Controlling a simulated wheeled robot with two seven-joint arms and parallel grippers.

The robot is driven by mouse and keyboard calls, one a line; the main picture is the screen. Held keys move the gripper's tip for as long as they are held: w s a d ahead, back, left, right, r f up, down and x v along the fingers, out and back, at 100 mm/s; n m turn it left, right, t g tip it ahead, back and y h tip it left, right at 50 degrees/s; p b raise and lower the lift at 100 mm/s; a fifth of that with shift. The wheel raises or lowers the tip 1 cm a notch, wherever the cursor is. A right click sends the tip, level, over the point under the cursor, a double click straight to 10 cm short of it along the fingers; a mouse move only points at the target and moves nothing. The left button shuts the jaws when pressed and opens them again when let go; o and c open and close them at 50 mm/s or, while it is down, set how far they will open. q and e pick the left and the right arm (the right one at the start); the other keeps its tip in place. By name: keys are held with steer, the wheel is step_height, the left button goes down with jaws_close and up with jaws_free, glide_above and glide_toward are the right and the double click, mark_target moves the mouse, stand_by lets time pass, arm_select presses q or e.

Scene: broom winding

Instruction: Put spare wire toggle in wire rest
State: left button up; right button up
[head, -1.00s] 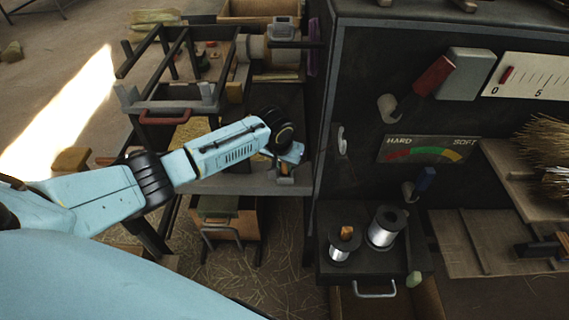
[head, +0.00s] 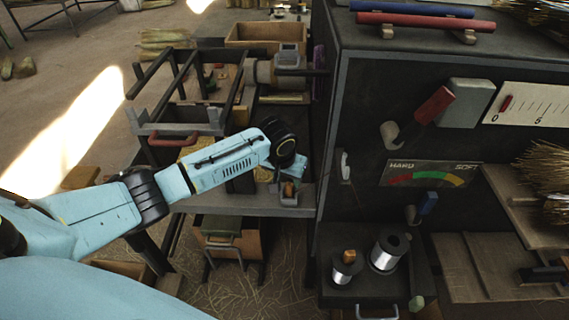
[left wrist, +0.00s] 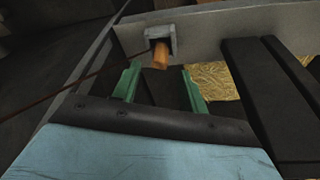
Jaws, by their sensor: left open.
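A small orange-brown wooden toggle (head: 289,188) sits in a small grey bracket, which looks like the wire rest (head: 289,200), at the front edge of the bench. In the left wrist view the toggle (left wrist: 161,54) sticks out of the U-shaped grey rest (left wrist: 174,40). A thin line like a wire runs from it to the left. My left gripper (left wrist: 160,88) is open, with its green fingers apart and nothing between them, just short of the toggle. In the head view my wrist hides most of the fingers. A second wooden toggle (head: 348,256) sits on the smaller wire spool (head: 346,271).
A larger spool (head: 387,251) stands beside the small one on a dark shelf. The dark machine cabinet (head: 332,110), with its red lever (head: 434,105), rises right of my left gripper. A metal frame (head: 180,128) stands behind my left forearm.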

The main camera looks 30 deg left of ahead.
arm_select(q)
steer(key=p+v, duration=0.1)
steer(key=v, duration=0.6)
arm_select(e)
steer(key=a+r, duration=0.2)
steer(key=a, duration=0.1)
steer(key=shift+a, duration=0.15)
steer(key=shift+s+d, duration=0.1)
steer(key=shift+d, duration=0.1)
